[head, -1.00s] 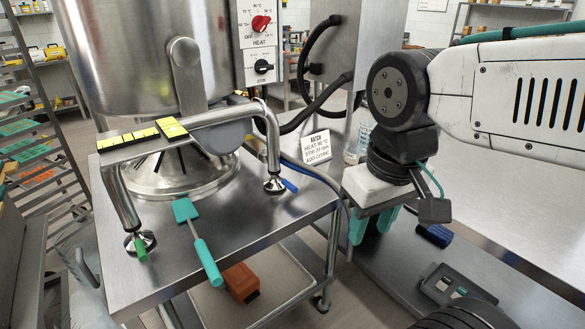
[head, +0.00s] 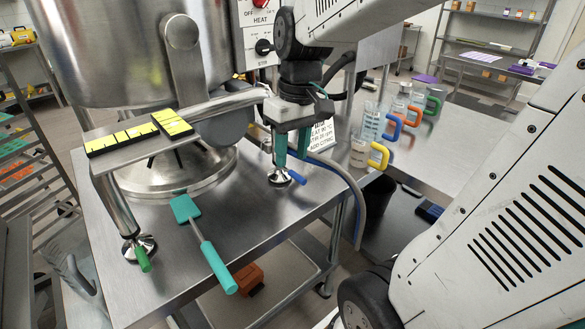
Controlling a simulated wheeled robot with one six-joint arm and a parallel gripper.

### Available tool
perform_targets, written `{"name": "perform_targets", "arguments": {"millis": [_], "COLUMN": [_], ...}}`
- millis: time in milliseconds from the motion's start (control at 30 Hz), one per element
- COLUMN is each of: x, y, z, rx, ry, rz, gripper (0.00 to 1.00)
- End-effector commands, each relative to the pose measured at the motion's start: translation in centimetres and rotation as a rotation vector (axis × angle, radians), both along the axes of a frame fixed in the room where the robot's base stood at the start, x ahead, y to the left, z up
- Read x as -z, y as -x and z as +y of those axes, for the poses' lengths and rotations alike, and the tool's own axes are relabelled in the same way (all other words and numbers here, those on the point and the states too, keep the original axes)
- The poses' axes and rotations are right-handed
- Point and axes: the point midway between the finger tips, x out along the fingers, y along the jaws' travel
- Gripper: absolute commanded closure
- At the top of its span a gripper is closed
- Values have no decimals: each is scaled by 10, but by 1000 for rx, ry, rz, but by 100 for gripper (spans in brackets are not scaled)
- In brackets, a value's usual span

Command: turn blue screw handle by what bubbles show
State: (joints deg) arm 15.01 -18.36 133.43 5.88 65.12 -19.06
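The blue screw handle (head: 296,177) sticks out to the right from the levelling foot (head: 280,178) at the front right of the steel frame. My gripper (head: 291,158) points down just above and behind this handle, with its teal fingers apart and nothing seen between them. I cannot tell whether a finger touches the foot. A green screw handle (head: 142,258) is on the front left foot. Two yellow vials, one long (head: 121,138) and one turned across it (head: 172,122), lie on the frame's top plate. Their black marks show, but the bubbles are too small to read.
A teal-handled spatula (head: 217,266) lies on the steel table (head: 180,290), its grip over the front edge. A batch card (head: 321,134) stands behind my gripper. Measuring jugs with coloured handles (head: 378,155) stand on the right-hand counter. A grey hose hangs beside the table's right edge.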

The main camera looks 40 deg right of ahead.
Motion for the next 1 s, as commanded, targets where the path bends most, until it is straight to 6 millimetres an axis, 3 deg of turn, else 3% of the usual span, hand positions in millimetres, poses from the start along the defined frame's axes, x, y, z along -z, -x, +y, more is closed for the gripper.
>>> {"name": "perform_targets", "arguments": {"millis": [100, 200, 400, 567, 1000], "x": [20, 36, 60, 73, 134], "y": [-37, -60, -83, -87, -86], "z": [-37, -64, -98, -103, -90], "rx": [4, 0, -7, -9, -10], "ry": [-41, -68, -100, -108, -107], "rz": [24, 29, 29, 30, 31], "gripper": [61, 61, 61, 61, 61]}}
